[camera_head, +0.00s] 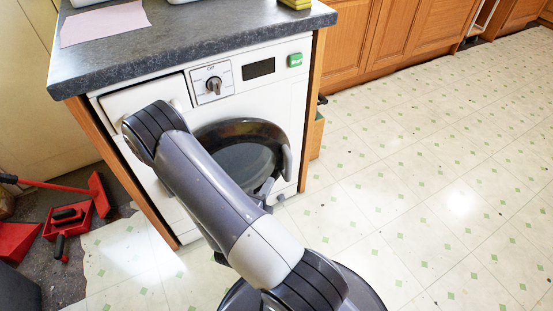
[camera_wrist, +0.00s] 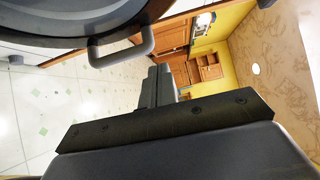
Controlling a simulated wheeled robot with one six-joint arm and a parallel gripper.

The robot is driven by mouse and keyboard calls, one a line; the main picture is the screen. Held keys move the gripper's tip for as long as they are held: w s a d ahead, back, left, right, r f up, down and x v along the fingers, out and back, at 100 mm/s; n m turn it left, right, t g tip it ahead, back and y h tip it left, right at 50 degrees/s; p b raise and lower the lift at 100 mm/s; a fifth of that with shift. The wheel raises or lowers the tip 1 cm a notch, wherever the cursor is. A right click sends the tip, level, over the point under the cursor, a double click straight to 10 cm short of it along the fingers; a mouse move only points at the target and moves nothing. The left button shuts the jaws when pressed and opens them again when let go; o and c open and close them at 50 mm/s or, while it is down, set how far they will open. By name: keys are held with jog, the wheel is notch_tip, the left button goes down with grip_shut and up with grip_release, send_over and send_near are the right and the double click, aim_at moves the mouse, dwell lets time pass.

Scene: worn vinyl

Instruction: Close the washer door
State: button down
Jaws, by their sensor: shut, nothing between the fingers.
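The white washer (camera_head: 277,92) stands under a dark countertop. Its round dark-rimmed door (camera_head: 245,127) is on the front, partly hidden by my arm, with a grey handle (camera_head: 287,162) at its right edge. I cannot tell whether the door is flush or slightly ajar. In the wrist view the door's rim (camera_wrist: 70,38) fills the upper left, with its handle (camera_wrist: 122,50) hanging below it. My gripper (camera_wrist: 157,84) is shut and empty, apart from the handle in that picture. In the head view my gripper (camera_head: 266,188) is small, near the door's lower right edge.
The countertop (camera_head: 190,38) overhangs the washer and carries a pink sheet (camera_head: 104,22) and a yellow sponge (camera_head: 295,3). Red tools (camera_head: 75,213) lie on the floor at left. Wooden cabinets (camera_head: 400,35) line the back. The patterned vinyl floor (camera_head: 430,180) at right is clear.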

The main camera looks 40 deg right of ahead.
aim_at(270, 147)
jog(key=shift+w+a+b+x, duration=0.25)
jog(key=shift+w+b+x, duration=0.15)
jog(key=shift+x, duration=1.75)
jog(key=shift+w+a+b+x, duration=0.25)
jog(key=shift+w+x, duration=0.2)
jog(key=shift+x, duration=1.65)
jog(key=shift+w+a+b+x, duration=0.2)
jog(key=shift+w+b+x, duration=0.2)
jog(key=shift+x, duration=1.75)
jog(key=shift+r, duration=0.1)
jog(key=w, duration=0.1)
jog(key=w+d, duration=0.1)
jog(key=w, duration=0.2)
jog(key=shift+d+p, duration=0.35)
jog(key=shift+p, duration=0.05)
jog(key=shift+a, duration=0.1)
